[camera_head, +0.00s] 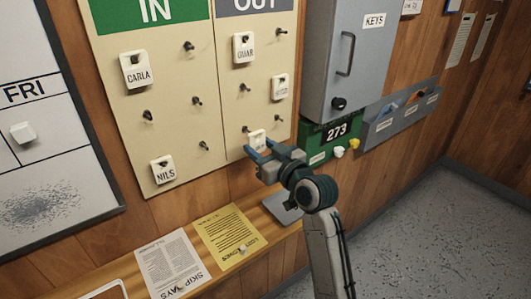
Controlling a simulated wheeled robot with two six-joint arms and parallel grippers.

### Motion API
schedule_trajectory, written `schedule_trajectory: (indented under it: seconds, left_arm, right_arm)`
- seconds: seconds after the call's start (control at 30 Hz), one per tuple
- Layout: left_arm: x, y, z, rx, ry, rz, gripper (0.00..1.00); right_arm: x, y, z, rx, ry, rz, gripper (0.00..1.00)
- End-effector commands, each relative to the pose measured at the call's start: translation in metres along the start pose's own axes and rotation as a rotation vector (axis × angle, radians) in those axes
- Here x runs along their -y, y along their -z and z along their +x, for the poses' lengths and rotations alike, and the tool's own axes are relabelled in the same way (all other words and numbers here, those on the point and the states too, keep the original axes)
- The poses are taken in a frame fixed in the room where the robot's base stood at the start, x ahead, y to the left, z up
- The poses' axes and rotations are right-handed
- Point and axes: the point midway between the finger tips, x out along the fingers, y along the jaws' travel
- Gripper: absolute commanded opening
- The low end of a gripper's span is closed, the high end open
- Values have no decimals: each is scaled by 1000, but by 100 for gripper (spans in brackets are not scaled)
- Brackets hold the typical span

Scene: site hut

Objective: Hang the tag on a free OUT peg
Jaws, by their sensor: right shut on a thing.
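My right gripper (261,150) is in front of the lower part of the OUT side of the cream board (222,105). It is shut on a small white tag (257,138), which shows between its blue fingertips; its name is not readable. The tag is just below and right of a dark OUT peg (246,129); I cannot tell if they touch. Other bare OUT pegs are at top right (281,31), middle left (244,87) and lower right (278,118). The OMAR tag (243,47) and another tag (281,88) hang on OUT pegs. My left gripper is not in view.
The IN side holds the CARLA tag (135,72), the NILS tag (163,171) and several bare pegs. The grey KEYS cabinet (347,60) and green 273 box (330,138) are right of the board. A wooden shelf (285,232) with papers runs below.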

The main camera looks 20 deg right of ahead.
Motion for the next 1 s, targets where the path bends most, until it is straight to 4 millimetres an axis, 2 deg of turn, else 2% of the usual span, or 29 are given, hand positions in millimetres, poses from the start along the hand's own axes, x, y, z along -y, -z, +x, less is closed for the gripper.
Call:
schedule_trajectory:
  seconds: [0.2,0.5,1.0]
  left_arm:
    - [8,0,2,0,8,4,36]
    - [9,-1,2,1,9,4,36]
    - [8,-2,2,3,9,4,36]
  right_arm:
    - [0,0,13,0,1,0,26]
    - [0,-1,30,0,2,1,26]
    - [0,-1,39,-1,1,-1,26]
